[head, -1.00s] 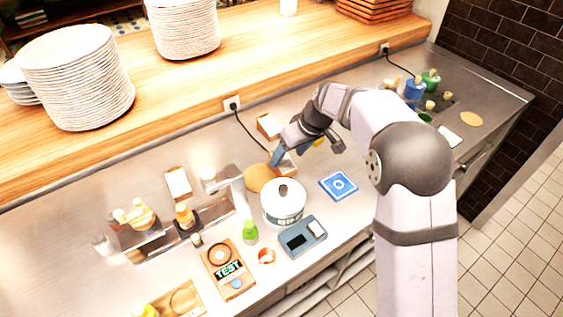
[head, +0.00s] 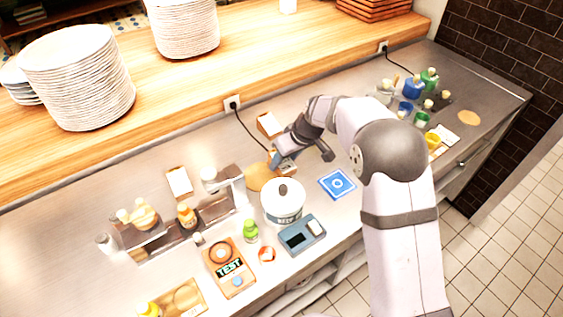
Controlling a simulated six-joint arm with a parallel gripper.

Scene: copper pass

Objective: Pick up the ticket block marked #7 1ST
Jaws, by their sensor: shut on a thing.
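My gripper (head: 277,159) is at the middle of the steel counter, behind the white pot. It is shut on a small white and brown block (head: 288,169), which looks like a ticket block. The arm and fingers partly cover it, and I cannot read any marking on it. Two similar white-topped brown blocks stand apart from the gripper: one (head: 268,125) behind it near the wall, one (head: 179,182) to the left. Their markings are not readable either.
A lidded white pot (head: 283,208) stands just in front of the gripper, beside a round tan board (head: 260,177). A blue mat (head: 337,184) lies to the right. A scale (head: 302,235) and a TEST board (head: 230,268) are in front. Cups (head: 412,88) crowd the far right.

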